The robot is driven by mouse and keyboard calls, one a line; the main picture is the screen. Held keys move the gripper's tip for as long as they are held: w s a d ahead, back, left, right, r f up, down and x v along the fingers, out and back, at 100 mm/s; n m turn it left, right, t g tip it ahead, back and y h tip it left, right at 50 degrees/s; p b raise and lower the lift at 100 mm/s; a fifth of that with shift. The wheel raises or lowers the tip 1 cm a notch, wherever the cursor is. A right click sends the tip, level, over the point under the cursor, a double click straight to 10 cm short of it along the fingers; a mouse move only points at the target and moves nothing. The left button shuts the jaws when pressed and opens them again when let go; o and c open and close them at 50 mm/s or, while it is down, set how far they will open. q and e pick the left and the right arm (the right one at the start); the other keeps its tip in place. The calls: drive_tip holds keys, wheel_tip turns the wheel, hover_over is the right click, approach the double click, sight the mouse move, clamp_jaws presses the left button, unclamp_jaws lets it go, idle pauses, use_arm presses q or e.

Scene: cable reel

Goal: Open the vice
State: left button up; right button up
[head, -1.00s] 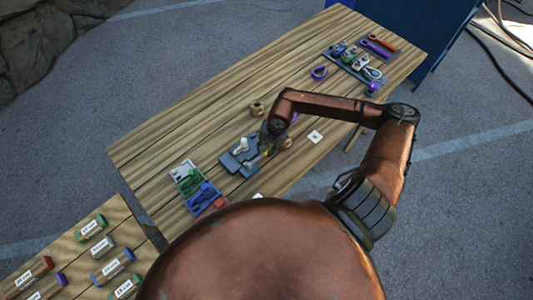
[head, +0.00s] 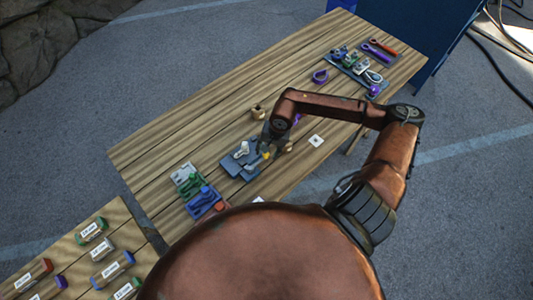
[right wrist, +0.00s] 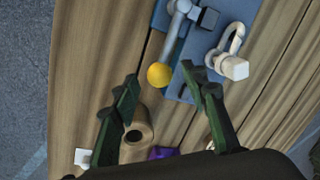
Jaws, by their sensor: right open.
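The vice (head: 234,168) is a blue-grey block on the wooden table, left of my right gripper. In the right wrist view, its blue-grey base (right wrist: 184,92) carries a grey lever (right wrist: 173,38) that ends in a yellow ball (right wrist: 159,76). A white hooked part (right wrist: 233,67) stands beside the lever. My right gripper (head: 268,147) is over the vice's right side. In the right wrist view, its dark green fingers (right wrist: 160,84) are open, with the yellow ball appearing between the tips. I cannot tell whether they touch it. My left gripper is not in view.
A tan ring-like piece (right wrist: 138,132) lies near the left finger. A small white square (head: 316,140) is to the right. Trays of parts (head: 187,178) stand at the near left, and a tool tray (head: 345,60) at the far right. The table's middle left is clear.

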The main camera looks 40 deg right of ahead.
wheel_tip(320, 180, up, 10)
drive_tip(key=s+d, duration=0.1)
drive_tip(key=shift+s, duration=0.3)
drive_tip(key=shift+d, duration=0.1)
